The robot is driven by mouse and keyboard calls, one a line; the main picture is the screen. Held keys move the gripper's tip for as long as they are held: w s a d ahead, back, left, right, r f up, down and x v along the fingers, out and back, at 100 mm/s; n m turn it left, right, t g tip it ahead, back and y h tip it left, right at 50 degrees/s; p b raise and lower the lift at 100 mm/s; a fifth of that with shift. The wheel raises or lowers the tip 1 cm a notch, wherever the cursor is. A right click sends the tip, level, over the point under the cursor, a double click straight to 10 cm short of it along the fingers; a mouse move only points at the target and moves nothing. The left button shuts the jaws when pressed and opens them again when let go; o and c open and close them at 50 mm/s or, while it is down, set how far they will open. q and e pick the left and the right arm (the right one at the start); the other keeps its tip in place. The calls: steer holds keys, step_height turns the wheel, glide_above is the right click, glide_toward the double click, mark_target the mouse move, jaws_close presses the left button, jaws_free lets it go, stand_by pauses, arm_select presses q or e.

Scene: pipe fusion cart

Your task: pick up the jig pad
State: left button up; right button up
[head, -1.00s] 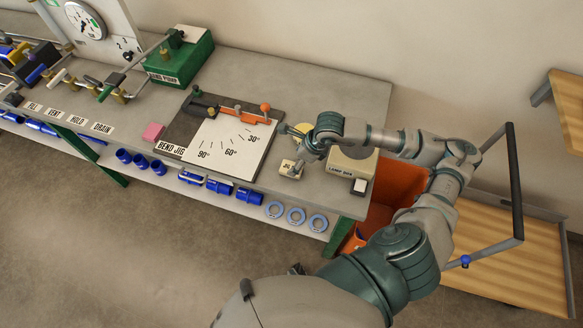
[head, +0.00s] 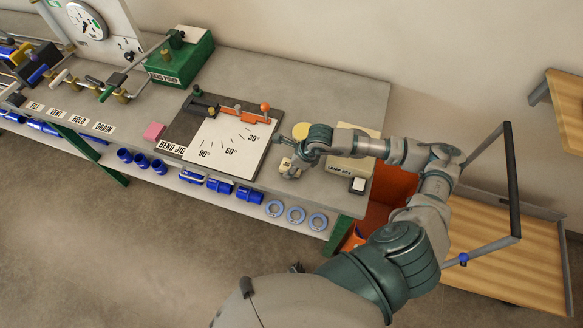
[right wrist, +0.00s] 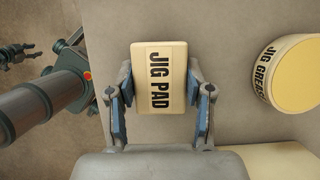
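The jig pad (right wrist: 160,60) is a small cream block with black lettering, lying on the grey bench top. In the head view the pad (head: 286,162) is partly hidden by my right gripper (head: 289,168). In the right wrist view my right gripper (right wrist: 160,82) is open, with one finger on each side of the pad. A gap shows at the left finger; the right finger is very close to the pad's edge, and I cannot tell whether it touches. A small dark claw at the left edge of the right wrist view may be my left gripper (right wrist: 18,53); its opening is unclear.
The jig grease tin (right wrist: 287,75) stands right of the pad in the wrist view. In the head view the bend jig board (head: 228,145) is left of the pad, and the lamp box (head: 345,168) is to its right. The bench's front edge is close by.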

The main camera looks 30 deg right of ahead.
mark_target(289, 166)
arm_select(q)
steer(key=shift+a, duration=0.1)
arm_select(e)
steer(key=shift+a, duration=0.15)
steer(key=shift+c, duration=0.4)
